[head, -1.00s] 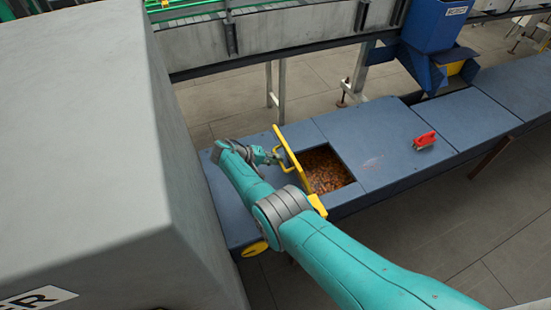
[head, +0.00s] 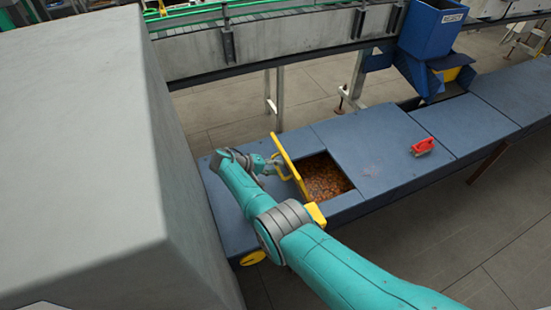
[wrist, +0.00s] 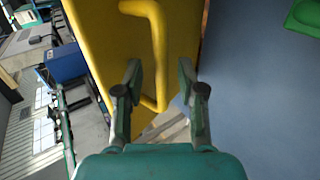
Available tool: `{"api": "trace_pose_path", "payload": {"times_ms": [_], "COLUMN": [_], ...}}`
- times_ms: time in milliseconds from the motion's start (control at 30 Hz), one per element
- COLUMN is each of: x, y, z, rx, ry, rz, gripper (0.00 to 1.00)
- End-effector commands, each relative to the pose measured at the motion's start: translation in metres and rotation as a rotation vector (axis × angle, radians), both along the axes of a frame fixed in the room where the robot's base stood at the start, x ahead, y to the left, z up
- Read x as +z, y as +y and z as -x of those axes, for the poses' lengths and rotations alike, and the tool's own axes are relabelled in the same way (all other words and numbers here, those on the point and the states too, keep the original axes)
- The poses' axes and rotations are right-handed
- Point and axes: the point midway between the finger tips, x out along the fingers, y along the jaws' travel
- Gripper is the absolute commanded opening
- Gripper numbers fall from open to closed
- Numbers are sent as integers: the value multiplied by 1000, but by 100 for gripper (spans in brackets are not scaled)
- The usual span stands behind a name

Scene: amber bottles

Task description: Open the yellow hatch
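The yellow hatch (head: 290,164) stands raised on edge beside a square opening (head: 325,178) in the blue bench top. Brown-orange pieces fill the opening. My gripper (head: 276,166) is on the left side of the hatch, away from the opening. In the wrist view the hatch panel (wrist: 110,45) fills the upper middle, with its bent yellow handle (wrist: 158,45). My gripper's fingers (wrist: 161,72) are apart, and part of the handle shows between them. I cannot tell whether a finger touches the handle.
A red object (head: 422,147) lies on the blue bench (head: 365,145) right of the opening. A large grey box (head: 85,150) stands close on the left. A blue hopper (head: 430,35) and a conveyor (head: 270,40) are behind. A green object (wrist: 303,15) shows in the wrist view.

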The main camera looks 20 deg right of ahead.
Motion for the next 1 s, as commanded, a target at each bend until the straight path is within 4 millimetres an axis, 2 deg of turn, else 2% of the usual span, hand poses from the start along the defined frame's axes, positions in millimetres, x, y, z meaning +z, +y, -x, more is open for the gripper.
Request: {"api": "trace_pose_path", "payload": {"times_ms": [200,700,1000], "x": [17,81,90], "y": [0,-2,-2], "z": [2,2,3], "rx": [0,-1,-1], "ry": [-2,2,4], "rz": [-2,-2,-2], "gripper": [39,39,39]}}
